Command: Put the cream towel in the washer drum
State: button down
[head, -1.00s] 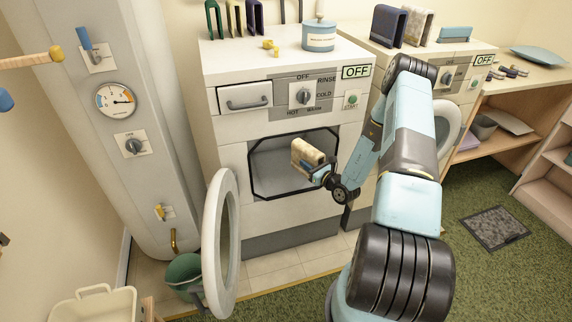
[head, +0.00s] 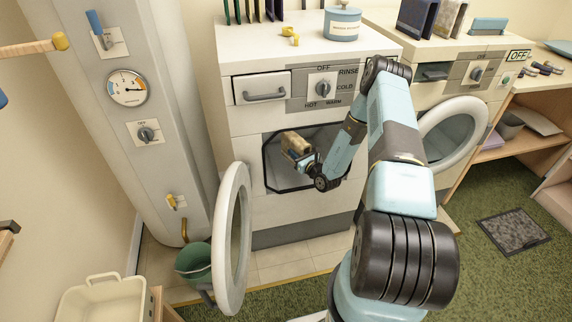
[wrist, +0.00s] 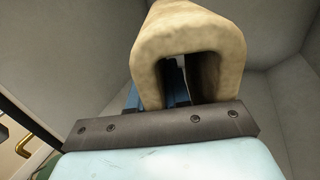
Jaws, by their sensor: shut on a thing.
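The cream towel (head: 294,143) is a folded, arch-shaped piece held at the washer's opening. It fills the upper middle of the wrist view (wrist: 196,38). My gripper (head: 304,157) is shut on the towel, with a blue finger showing beside and under the fold in the wrist view. The washer (head: 300,212) is the white machine in the middle, and its round door (head: 233,240) stands open to the left. The grey washer drum (head: 277,168) lies behind the towel. Grey walls surround the towel in the wrist view. My wrist and forearm hide the right part of the opening.
A second machine with an open round door (head: 453,133) stands to the right. A green bucket (head: 194,264) sits by the washer door, with a cream basket (head: 102,304) at the lower left.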

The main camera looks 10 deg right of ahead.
jog(key=shift+w+a+f, duration=0.4)
jog(key=shift+a+f, duration=0.1)
jog(key=shift+f, duration=0.75)
jog(key=shift+w+a+f, duration=0.4)
jog(key=shift+a+f, duration=0.05)
jog(key=shift+f, duration=0.85)
jog(key=shift+w+a+f, duration=0.4)
jog(key=shift+a+f, duration=0.1)
jog(key=shift+f, duration=0.75)
jog(key=c, duration=1.1)
grip_release()
jog(key=v, duration=1.2)
